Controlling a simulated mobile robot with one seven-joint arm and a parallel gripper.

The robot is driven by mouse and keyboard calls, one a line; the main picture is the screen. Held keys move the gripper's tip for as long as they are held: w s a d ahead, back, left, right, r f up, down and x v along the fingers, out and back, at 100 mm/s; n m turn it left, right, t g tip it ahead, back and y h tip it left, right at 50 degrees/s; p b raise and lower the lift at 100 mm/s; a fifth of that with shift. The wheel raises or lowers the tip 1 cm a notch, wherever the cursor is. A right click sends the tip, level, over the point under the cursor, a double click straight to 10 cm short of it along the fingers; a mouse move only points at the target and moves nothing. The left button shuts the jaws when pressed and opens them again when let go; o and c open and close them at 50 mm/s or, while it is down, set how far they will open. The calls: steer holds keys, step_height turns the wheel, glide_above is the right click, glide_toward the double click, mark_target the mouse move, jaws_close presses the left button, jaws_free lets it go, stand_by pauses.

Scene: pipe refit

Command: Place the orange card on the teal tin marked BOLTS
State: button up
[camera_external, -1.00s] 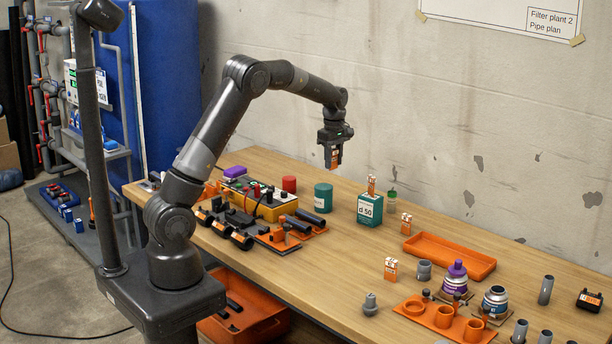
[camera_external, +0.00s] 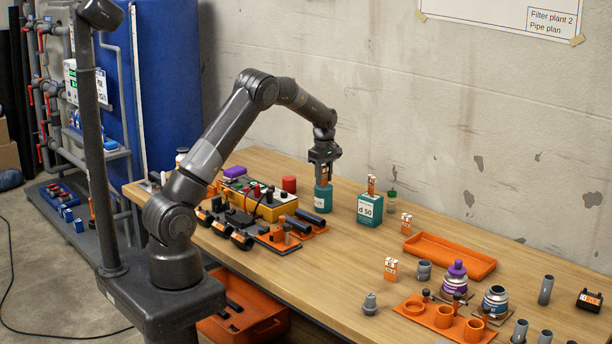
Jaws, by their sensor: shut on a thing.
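The orange card (camera_external: 321,176) is upright between the fingers of my gripper (camera_external: 322,167), which is shut on it. Part of the card is hidden by the fingers. A round teal tin (camera_external: 322,199) stands on the table directly below. The card's lower edge is at the tin's top; I cannot tell whether they touch. A pale label shows on the tin's side, too small to read.
A green box (camera_external: 370,209) marked "d 50", holding an orange-and-white card, stands just right of the tin. Smaller orange-white cards, an orange tray (camera_external: 449,256) and pipe parts lie further right.

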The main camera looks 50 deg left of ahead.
steer(key=shift+f, duration=0.1)
steer(key=o, duration=1)
steer(key=shift+c, duration=0.2)
